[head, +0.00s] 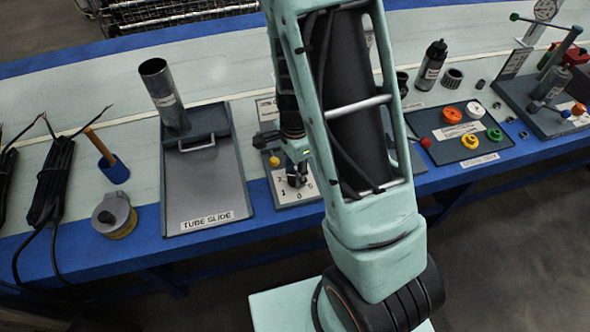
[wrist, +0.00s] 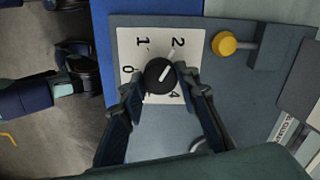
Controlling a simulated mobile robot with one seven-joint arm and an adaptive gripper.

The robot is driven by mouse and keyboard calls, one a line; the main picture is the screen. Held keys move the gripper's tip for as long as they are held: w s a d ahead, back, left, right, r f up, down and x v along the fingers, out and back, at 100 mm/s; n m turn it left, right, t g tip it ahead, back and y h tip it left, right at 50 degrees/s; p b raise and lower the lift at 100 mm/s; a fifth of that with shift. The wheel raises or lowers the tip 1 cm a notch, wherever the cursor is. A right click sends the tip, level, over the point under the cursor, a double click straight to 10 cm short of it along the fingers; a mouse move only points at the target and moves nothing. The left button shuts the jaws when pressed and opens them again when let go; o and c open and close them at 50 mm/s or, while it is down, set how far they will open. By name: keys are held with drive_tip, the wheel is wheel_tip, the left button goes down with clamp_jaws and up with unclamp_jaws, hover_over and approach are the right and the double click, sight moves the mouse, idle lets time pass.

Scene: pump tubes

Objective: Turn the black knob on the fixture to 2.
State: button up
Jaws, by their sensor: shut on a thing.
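The black knob (wrist: 156,74) sits on a white dial card (wrist: 132,52) on the grey fixture (wrist: 222,82). Its white pointer mark slants up and right in the wrist view, roughly toward the printed 2 (wrist: 178,42). The 1 (wrist: 142,42) and 0 (wrist: 128,70) also show; a 4 shows partly by the right finger. My gripper (wrist: 160,78) has one finger on each side of the knob and is shut on it. In the head view my gripper (head: 296,172) reaches down over the dial card (head: 282,193), and the knob is mostly hidden there.
A yellow button (wrist: 224,43) sits on the fixture beside the card. In the head view the tube slide (head: 205,195) with its upright tube stands left of the fixture. A tray of colored rings (head: 452,153) lies to the right. My arm hides the table between.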

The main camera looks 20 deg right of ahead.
idle(0.3)
drive_tip(key=o, duration=1.2)
drive_tip(key=shift+c, duration=0.2)
wheel_tip(320, 180, up, 12)
